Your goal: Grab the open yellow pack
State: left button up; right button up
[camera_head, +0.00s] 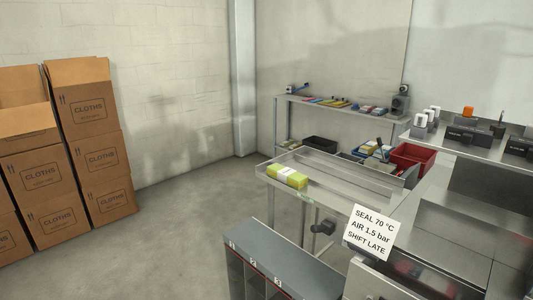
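A yellow pack (288,176) with a pale band lies on the near left corner of the metal tray table (330,181). It is too small in view to tell whether it is open. Other yellow items (367,149) sit behind the tray table, near a blue bin; whether any of them is an open pack cannot be told. Neither of my grippers is in view.
Stacked cardboard boxes (103,158) marked CLOTHS stand at the left. A grey cabinet (283,262) with numbered slots and a machine with a white sign (372,232) are in front. A red bin (412,157) stands at the right. The floor (190,225) at left centre is clear.

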aim_at(294, 145)
jog(key=i+j+u, duration=0.6)
jog(key=u, duration=0.15)
jog(key=i+j+u, duration=0.15)
jog(key=i+u, duration=0.6)
jog(key=i+z, duration=0.15)
jog(key=i, duration=0.3)
jog(key=i+j+z, duration=0.2)
jog(key=i, duration=0.3)
jog(key=i+z, duration=0.15)
jog(key=i, duration=0.3)
jog(key=i+j+z, duration=0.2)
jog(key=i, duration=0.25)
jog(key=i+l+z, duration=0.25)
jog(key=i+z, duration=0.7)
jog(key=i+j+z, duration=0.1)
jog(key=i+z, duration=0.5)
jog(key=i, duration=0.55)
jog(key=i+j+z, duration=0.1)
jog(key=i, duration=0.55)
jog(key=i+j+z, duration=0.1)
jog(key=i, duration=0.55)
jog(key=i+l+u, duration=0.1)
jog(key=u, duration=0.3)
jog(key=i+l+u, duration=0.1)
jog(key=u, duration=0.25)
jog(key=i+l+u, duration=0.15)
jog(key=u, duration=0.25)
